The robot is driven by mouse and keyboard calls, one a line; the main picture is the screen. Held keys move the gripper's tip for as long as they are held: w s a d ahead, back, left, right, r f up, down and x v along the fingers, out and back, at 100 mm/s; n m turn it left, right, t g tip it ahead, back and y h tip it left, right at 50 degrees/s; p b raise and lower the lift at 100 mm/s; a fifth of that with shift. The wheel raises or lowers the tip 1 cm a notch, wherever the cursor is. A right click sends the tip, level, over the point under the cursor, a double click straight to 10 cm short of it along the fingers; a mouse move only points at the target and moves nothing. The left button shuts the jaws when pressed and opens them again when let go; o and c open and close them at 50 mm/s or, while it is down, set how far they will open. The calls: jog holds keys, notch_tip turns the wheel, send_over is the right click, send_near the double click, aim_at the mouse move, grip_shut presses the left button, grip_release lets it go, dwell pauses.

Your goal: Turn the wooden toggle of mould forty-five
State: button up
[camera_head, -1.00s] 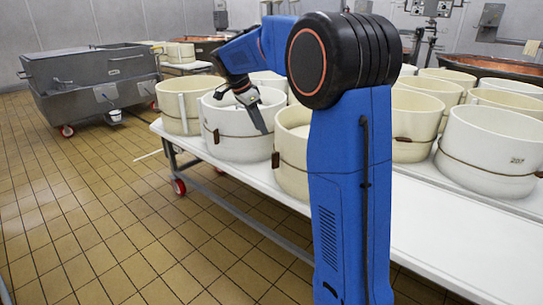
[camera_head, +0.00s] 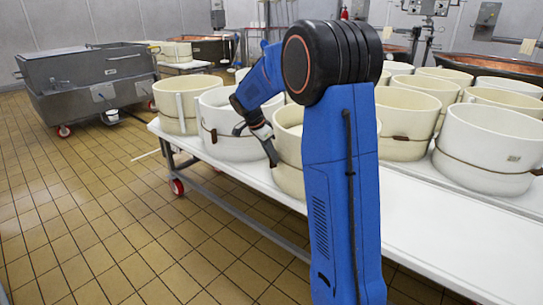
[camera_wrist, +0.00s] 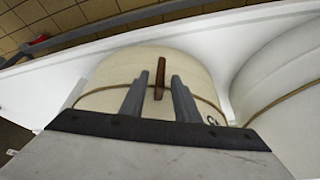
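A cream mould with a cord around it (camera_head: 288,178) stands at the front edge of the white table. Its wooden toggle (camera_wrist: 160,76) is a narrow brown bar, roughly upright in the wrist view. A small dark mark on this mould is too small to read. My gripper (camera_wrist: 155,82) is open, its two fingers apart on either side of the toggle in that view. I cannot tell whether either finger touches it. In the head view my gripper (camera_head: 271,158) is in front of this mould and hides the toggle.
The white table (camera_head: 440,235) carries several similar moulds; one (camera_head: 222,135) stands close on the left and others stand behind. The table is bare at the front right. A grey wheeled vat (camera_head: 90,85) stands at the back left on open tiled floor.

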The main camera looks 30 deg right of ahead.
jog(key=shift+f, duration=0.15)
jog(key=shift+d, duration=0.1)
grip_shut()
jog(key=shift+w+f+n+g, duration=0.15)
jog(key=shift+w+n+g, duration=0.2)
jog(key=shift+g, duration=1.25)
jog(key=shift+w+f+n+g, duration=0.2)
jog(key=shift+w+n+g, duration=0.15)
jog(key=shift+g, duration=1.25)
jog(key=shift+w+f+n+g, duration=0.15)
jog(key=shift+w+n+g, duration=0.2)
jog(key=shift+g, duration=1.25)
